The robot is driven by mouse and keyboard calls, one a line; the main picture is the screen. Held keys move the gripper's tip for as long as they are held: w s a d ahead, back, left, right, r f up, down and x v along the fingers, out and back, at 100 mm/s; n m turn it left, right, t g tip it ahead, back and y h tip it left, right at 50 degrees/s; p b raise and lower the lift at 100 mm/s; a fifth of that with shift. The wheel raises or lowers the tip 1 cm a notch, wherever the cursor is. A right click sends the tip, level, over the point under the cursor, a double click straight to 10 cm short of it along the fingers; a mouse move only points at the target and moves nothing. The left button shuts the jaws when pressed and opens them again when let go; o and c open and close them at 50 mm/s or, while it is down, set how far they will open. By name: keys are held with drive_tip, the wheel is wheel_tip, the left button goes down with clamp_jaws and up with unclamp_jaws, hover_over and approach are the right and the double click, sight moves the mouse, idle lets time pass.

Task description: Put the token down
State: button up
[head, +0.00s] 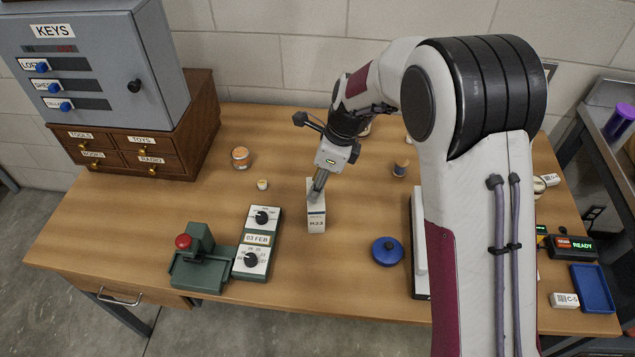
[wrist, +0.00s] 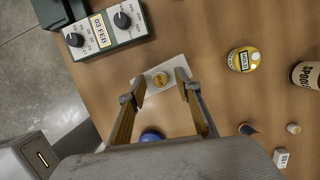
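In the head view the plate's labelled end (head: 316,221) shows in the middle of the table, and the token is hidden or too small to make out. My gripper (head: 316,193) points down over the plate. In the wrist view its two fingers stand apart on either side of the token, with a visible gap on both sides. It holds nothing.
A green date stamp device (head: 257,243) with two dials and a red-knobbed green press (head: 200,260) stand left of the plate. A blue round lid (head: 387,251) lies to its right.

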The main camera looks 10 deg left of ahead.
drive_tip(key=v, duration=0.7)
drive_tip(key=shift+r, duration=0.3)
idle(0.4)
drive_tip(key=s+d+r+n+t+h, duration=0.1)
drive_tip(key=s+d+r+n+t, duration=0.2)
drive_tip(key=s+d+r+n, duration=0.9)
drive_tip(key=s+d+r+n+t+h, duration=0.1)
drive_tip(key=s+d+n, duration=0.2)
drive_tip(key=s+d, duration=0.2)
drive_tip(key=s+d+r+n+t+h, duration=0.1)
drive_tip(key=s+d+n, duration=0.3)
drive_tip(key=s, duration=0.7)
drive_tip(key=shift+s+d, duration=0.3)
drive_tip(key=shift+d, duration=0.5)
